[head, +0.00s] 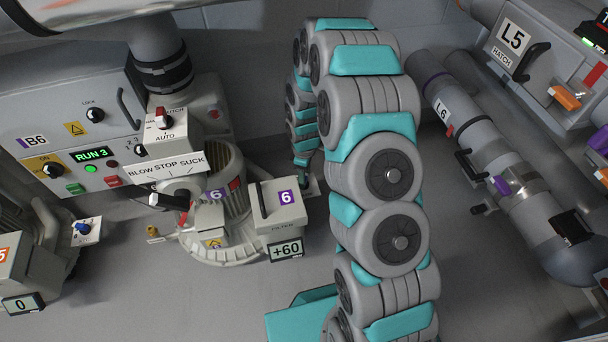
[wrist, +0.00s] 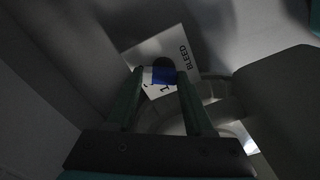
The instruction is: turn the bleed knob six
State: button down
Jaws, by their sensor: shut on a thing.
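The bleed knob (wrist: 163,76) is blue, on a white plate marked BLEED (wrist: 172,55) in the wrist view. My gripper (wrist: 159,74) has one finger on each side of the knob and is shut on it. The digit 1 shows on the plate below the knob. In the head view my gripper (head: 303,160) reaches down behind the filter box (head: 280,210) of blower 6 (head: 215,205). The knob itself is hidden there. The display on the filter box reads +60.
A control box (head: 75,145) marked B6 shows RUN 3, left of blower 6. A BLOW STOP SUCK lever (head: 170,201) sticks out in front. Another blue knob (head: 82,228) sits at far left. Pipe L6 (head: 480,150) runs at right. The front floor is clear.

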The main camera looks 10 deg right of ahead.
jog(key=m, duration=0.7)
jog(key=shift+s+d, duration=0.15)
dwell(0.4)
jog(key=shift+c, duration=1.4)
grip_release()
